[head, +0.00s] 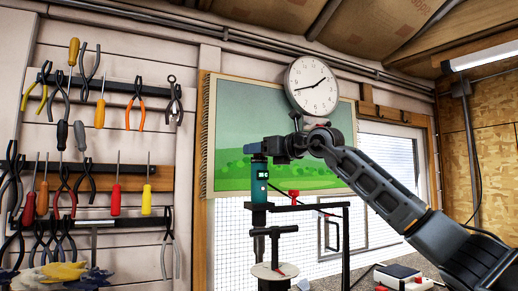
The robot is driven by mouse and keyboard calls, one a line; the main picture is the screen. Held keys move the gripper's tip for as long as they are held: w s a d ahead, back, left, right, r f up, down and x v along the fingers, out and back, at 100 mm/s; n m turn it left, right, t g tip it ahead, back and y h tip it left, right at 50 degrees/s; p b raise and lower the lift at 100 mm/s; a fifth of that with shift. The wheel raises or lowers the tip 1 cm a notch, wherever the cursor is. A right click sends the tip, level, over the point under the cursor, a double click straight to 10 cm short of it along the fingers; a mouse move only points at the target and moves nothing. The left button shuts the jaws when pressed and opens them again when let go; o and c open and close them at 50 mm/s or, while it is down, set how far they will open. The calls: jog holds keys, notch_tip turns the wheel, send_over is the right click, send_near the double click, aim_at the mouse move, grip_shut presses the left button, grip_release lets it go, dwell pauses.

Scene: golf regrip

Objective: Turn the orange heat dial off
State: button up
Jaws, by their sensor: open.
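My gripper (257,150) is at the left end of my arm, in front of the green picture. It is small in the view and its fingertips are hard to make out. A teal and black upright device (259,182) stands directly below it in the picture; I cannot tell whether they touch. I cannot make out an orange heat dial anywhere in this view. A small red part (293,196) sits on the black stand (300,208) to the right of the teal device.
A round clock (312,85) hangs on the wall above my wrist. Racks of pliers and screwdrivers (100,185) fill the left wall. A black clamp with a T-handle (275,232) stands in front of the stand. A white and red box (398,276) lies at the lower right.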

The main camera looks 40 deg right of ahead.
jog(key=c, duration=0.9)
jog(key=shift+c, duration=0.2)
jog(key=shift+a+f+m+h+b, duration=0.15)
jog(key=shift+m+h+b, duration=0.35)
jog(key=shift+b, duration=0.5)
jog(key=shift+f+h+b, duration=0.1)
jog(key=shift+h+b, duration=0.5)
jog(key=shift+b, duration=0.05)
jog(key=m+h+b, duration=0.2)
jog(key=h+b, duration=0.1)
jog(key=b, duration=0.1)
jog(key=shift+f, duration=0.1)
jog(key=m+g+h+b, duration=0.1)
jog(key=m+h+b, duration=0.1)
jog(key=b, duration=0.3)
jog(key=m+g+h+b, duration=0.1)
jog(key=m+h+b, duration=0.1)
jog(key=h+b, duration=0.2)
jog(key=shift+m+g+h+b, duration=0.3)
jog(key=shift+m+b, duration=0.1)
jog(key=shift+r+m+g+h+b, duration=0.25)
jog(key=shift+m+g+h+b, duration=0.25)
jog(key=shift+b, duration=0.5)
jog(key=shift+r+h+b, duration=0.1)
jog(key=shift+h+b, duration=0.2)
jog(key=shift+h, duration=0.1)
